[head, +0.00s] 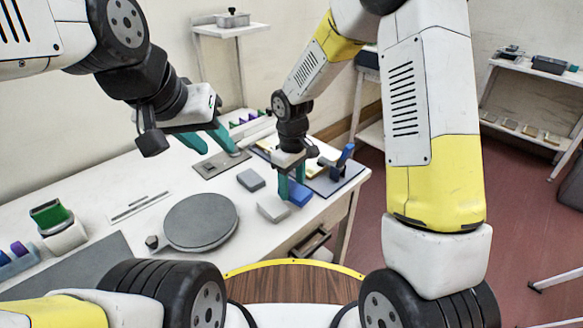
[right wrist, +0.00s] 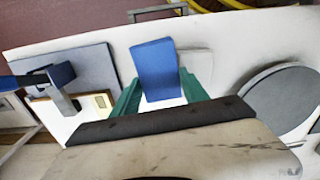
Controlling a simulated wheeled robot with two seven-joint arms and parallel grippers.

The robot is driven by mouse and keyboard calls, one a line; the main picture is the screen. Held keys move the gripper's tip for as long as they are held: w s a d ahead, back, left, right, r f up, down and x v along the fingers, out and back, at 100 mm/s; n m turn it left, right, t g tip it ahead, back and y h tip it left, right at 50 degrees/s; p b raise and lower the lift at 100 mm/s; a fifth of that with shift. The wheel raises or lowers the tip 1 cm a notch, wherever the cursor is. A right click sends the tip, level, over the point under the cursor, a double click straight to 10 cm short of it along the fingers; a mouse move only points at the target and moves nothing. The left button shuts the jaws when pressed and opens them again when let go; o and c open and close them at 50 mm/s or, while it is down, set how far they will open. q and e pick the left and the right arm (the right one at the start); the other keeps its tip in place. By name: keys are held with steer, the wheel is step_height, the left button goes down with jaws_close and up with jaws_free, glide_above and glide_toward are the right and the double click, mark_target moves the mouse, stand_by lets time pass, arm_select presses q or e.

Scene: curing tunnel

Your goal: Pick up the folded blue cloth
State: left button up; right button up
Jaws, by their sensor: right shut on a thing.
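The folded blue cloth (head: 299,194) is at the right end of the white table, beside a light grey block. It also shows in the right wrist view (right wrist: 155,64), between the two teal fingers. My right gripper (head: 291,188) points down and is shut on the cloth; a finger hides part of it in the head view. I cannot tell whether the cloth touches the table. My left gripper (head: 217,145) is open and empty above the back of the table, with its teal fingers apart.
A light grey block (head: 272,208) and a darker grey block (head: 251,180) lie close by. A round grey disc (head: 200,222) is further left. A blue-handled tool (head: 344,157) stands on a grey board at the right. An open drawer (head: 308,243) juts from the table front.

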steer(key=s+d+r, duration=0.1)
steer(key=s, duration=1.1)
steer(key=shift+s, duration=0.25)
